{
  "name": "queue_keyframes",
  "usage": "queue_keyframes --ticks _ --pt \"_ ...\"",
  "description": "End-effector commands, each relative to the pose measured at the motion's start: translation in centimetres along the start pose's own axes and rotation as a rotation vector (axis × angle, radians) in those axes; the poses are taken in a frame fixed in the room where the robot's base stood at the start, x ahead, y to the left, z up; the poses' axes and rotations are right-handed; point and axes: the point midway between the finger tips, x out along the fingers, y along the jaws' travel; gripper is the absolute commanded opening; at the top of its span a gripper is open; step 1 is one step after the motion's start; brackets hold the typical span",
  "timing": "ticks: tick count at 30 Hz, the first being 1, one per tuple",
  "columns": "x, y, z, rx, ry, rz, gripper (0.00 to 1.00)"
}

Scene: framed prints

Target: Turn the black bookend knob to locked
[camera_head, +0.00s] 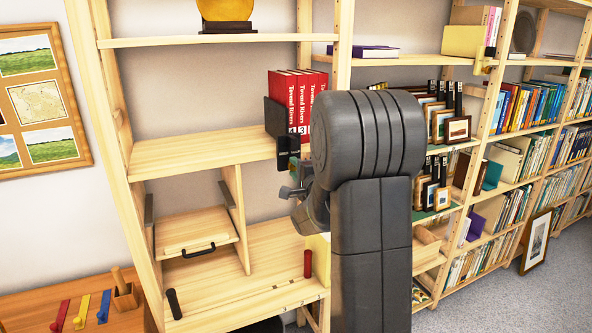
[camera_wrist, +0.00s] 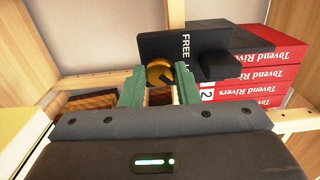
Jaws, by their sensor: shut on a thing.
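The black bookend (camera_head: 274,117) stands at the left end of a row of red books (camera_head: 299,97) on the middle shelf. In the wrist view the bookend (camera_wrist: 225,42) carries the white word FREE and part of another marking. Its round gold knob (camera_wrist: 158,72) has a dark mark and sits between the green fingertips of my gripper (camera_wrist: 159,84). My gripper is shut on the knob. In the head view my gripper (camera_head: 294,168) is at the bookend's front, partly behind my arm, and I cannot make out the knob there.
Red books (camera_wrist: 260,70) also fill the right of the wrist view. Wooden uprights flank the shelf bay. Below is a compartment with a handled wooden panel (camera_head: 196,236). Small framed pictures (camera_head: 457,129) stand on shelves right of my arm. The shelf left of the bookend is clear.

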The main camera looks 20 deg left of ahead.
Motion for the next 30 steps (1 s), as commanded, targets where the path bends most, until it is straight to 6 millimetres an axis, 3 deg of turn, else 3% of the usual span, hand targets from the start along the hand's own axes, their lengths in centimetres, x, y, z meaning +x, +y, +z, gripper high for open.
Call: queue_keyframes --ticks 4,5,7,20,30 --pt "0.0 0.1 0.0 0.001 0.001 0.002 0.06" --pt "0.0 0.1 0.0 0.001 0.001 0.002 0.34" --pt "0.0 0.1 0.0 0.000 0.001 0.002 0.48" --pt "-1.0 0.1 0.0 -0.001 0.001 0.000 0.50" --pt "-7.6 0.2 -0.1 -0.001 0.003 0.000 0.50"
